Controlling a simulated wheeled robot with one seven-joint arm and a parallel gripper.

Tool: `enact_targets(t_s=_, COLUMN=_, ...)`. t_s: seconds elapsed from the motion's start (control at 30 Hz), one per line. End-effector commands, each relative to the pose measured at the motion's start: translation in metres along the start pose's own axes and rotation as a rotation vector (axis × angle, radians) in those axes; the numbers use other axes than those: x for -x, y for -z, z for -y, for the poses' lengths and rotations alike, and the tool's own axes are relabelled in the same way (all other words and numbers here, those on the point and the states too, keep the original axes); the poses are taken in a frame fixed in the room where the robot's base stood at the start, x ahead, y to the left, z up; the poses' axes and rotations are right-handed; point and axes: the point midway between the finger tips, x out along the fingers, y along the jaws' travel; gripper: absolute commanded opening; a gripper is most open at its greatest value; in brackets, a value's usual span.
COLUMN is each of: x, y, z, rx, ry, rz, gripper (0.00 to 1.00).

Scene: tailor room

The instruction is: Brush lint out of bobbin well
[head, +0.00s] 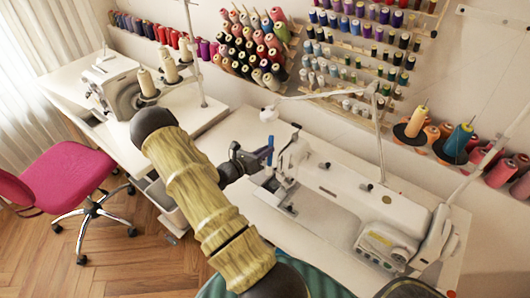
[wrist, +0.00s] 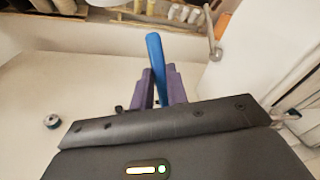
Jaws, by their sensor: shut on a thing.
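My gripper (head: 261,157) is shut on a slim blue tool, likely the lint brush (head: 270,150), held above the white table just left of a white sewing machine (head: 350,194). In the wrist view the blue handle (wrist: 156,60) sticks up between the purple fingers of my gripper (wrist: 159,78). No bristles can be made out. The machine's needle end and bed are right of and below my gripper in the head view. The bobbin well cannot be made out. The brush appears apart from the machine.
A second sewing machine (head: 112,82) stands at the left. Thread racks (head: 350,50) line the wall. A thin lamp arm (head: 330,94) reaches above the machine. A pink chair (head: 75,178) stands on the floor.

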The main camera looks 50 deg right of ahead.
Motion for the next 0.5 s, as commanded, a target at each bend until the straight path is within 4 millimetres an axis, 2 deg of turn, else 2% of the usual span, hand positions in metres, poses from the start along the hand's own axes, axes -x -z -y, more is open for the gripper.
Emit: enact_targets(t_s=0.5, x=-0.002, y=0.026, z=-0.011, rx=0.0, ry=0.0, rz=0.0, gripper=0.0)
